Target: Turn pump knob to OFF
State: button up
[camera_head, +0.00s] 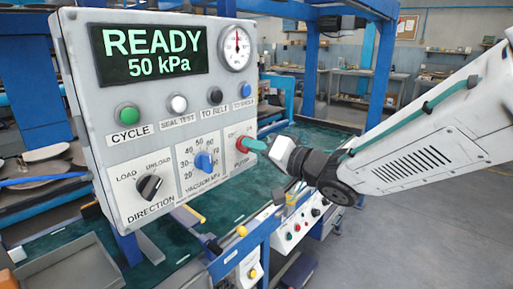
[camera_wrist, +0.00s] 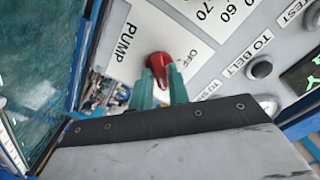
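The red pump knob (camera_wrist: 160,60) sits on a white plate marked PUMP and OFF in the wrist view. In the head view, a little red of the knob (camera_head: 241,148) shows at the panel's right edge. My gripper (camera_wrist: 161,80) has its two teal fingers on either side of the knob, the tips close against it. It appears shut on the knob. The knob's exact pointing direction is hard to tell. The display (camera_head: 152,54) reads READY 50 kPa.
The grey control panel (camera_head: 105,110) also carries a blue vacuum knob (camera_head: 204,161), a black direction knob (camera_head: 149,187), a green button (camera_head: 127,114) and a gauge (camera_head: 236,47). A blue frame post (camera_head: 307,75) stands behind. Open floor lies at the right.

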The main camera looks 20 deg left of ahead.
grip_shut()
jog(key=shift+n, duration=0.3)
jog(key=shift+s+n, duration=0.1)
jog(key=shift+n, duration=8.5)
jog(key=o, duration=0.5)
grip_release()
